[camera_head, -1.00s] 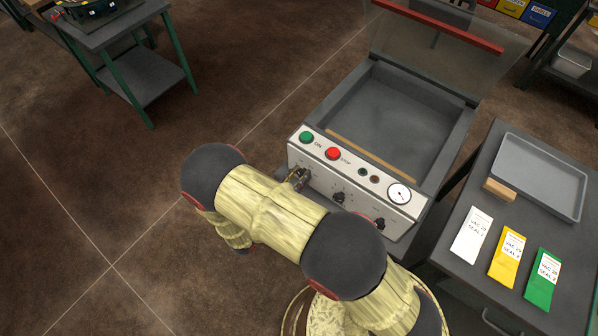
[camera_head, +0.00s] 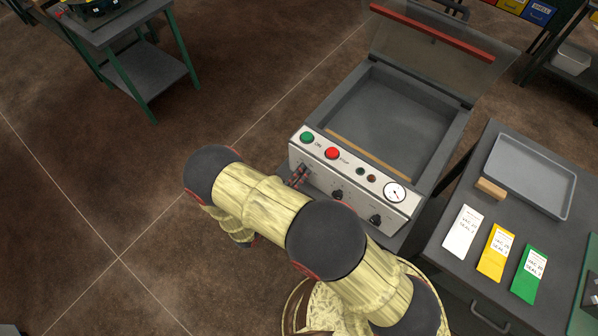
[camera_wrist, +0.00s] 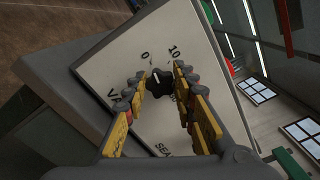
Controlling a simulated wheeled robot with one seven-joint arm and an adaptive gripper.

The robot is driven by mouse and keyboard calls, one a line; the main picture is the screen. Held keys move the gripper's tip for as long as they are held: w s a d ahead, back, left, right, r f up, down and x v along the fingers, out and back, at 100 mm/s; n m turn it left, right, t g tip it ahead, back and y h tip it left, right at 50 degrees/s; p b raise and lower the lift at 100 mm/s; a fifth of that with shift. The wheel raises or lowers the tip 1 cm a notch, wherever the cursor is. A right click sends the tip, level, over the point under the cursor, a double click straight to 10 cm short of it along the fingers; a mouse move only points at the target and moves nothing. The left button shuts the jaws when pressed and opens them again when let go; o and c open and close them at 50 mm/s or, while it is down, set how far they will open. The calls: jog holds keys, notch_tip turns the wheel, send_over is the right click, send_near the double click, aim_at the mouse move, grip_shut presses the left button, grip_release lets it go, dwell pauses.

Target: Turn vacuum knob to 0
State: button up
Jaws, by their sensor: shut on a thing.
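The vacuum knob (camera_wrist: 158,82) is a black round knob on the white front panel (camera_wrist: 190,45) of the vacuum sealer. Printed marks 0 and 10 sit above it in the wrist view, with partly hidden lettering starting "VA" at left. A small pale mark on the knob points up, roughly between 0 and 10; its exact setting is unclear. My gripper (camera_wrist: 160,84) is shut on the knob, one finger on each side. In the head view my gripper (camera_head: 298,176) is at the panel's left end, below the green button, and hides the knob.
The panel also carries a green button (camera_head: 307,137), a red button (camera_head: 332,153), two more black knobs (camera_head: 337,195) (camera_head: 375,220) and a gauge (camera_head: 395,192). The raised lid (camera_head: 440,45) stands behind. A side table (camera_head: 455,255) with cards and a tray is at right.

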jog(key=shift+n+p, duration=0.3)
jog(key=shift+n, duration=0.9)
jog(key=o, duration=1.2)
jog(key=v, duration=1.2)
jog(key=shift+a+f, duration=0.1)
